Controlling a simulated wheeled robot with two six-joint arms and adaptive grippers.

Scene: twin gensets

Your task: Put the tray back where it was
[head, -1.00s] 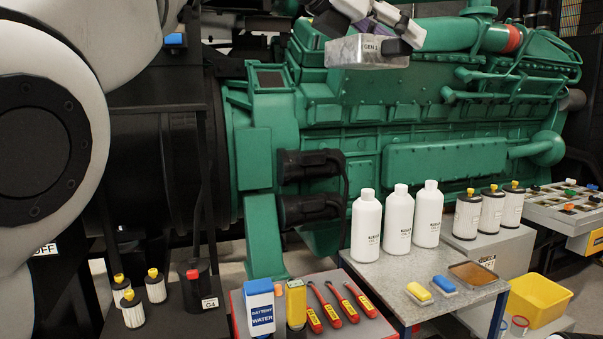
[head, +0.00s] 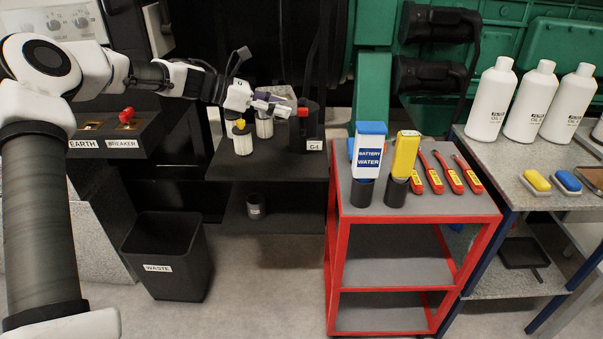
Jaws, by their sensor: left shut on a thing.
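An amber-brown shallow tray (head: 592,179) lies on the grey table at the right edge, partly cut off. A dark shallow tray (head: 523,252) with a handle lies on the shelf below. I cannot tell which is the task's tray. My left gripper (head: 272,106) is over the black stand, far from both trays, by the yellow-capped filters. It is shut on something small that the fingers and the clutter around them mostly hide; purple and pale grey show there. My right gripper is out of view.
A red cart (head: 415,222) holds a battery water bottle (head: 369,150), a yellow bottle (head: 405,155) and red tools. White oil bottles (head: 490,100) stand on the grey table (head: 500,160). A waste bin (head: 165,255) stands on the floor at left. Floor between bin and cart is clear.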

